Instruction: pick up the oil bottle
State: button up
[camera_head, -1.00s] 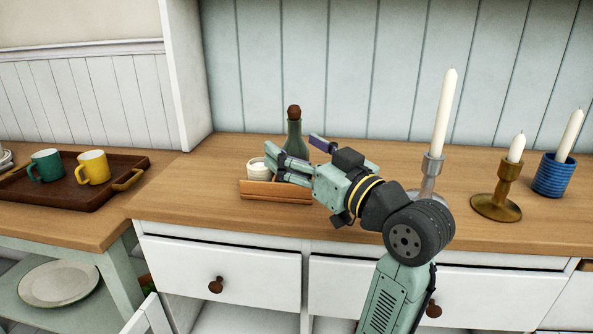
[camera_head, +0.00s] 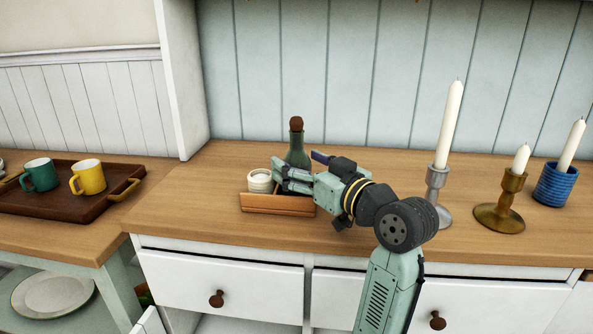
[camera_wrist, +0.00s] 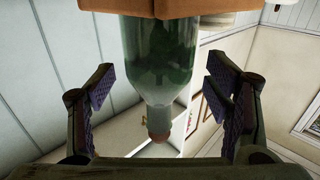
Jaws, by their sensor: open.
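The oil bottle (camera_head: 297,148) is dark green glass with a brown stopper. It stands upright at the wooden caddy (camera_head: 278,205) on the counter, its lower part hidden behind my gripper and the caddy. In the wrist view the bottle (camera_wrist: 158,65) appears upside down, between the two finger pads. My gripper (camera_head: 287,178) is open, its fingers at the bottle's body in the head view. In the wrist view, gaps show between the bottle and both pads.
A small white jar (camera_head: 260,181) sits in the caddy, close left of my fingers. To the right stand a silver candlestick (camera_head: 437,190), a brass candlestick (camera_head: 507,200) and a blue candle holder (camera_head: 555,184). A tray (camera_head: 75,207) with two mugs is at left.

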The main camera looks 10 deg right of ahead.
jog(key=shift+x, duration=0.75)
jog(key=shift+c, duration=0.4)
jog(key=c, duration=1.5)
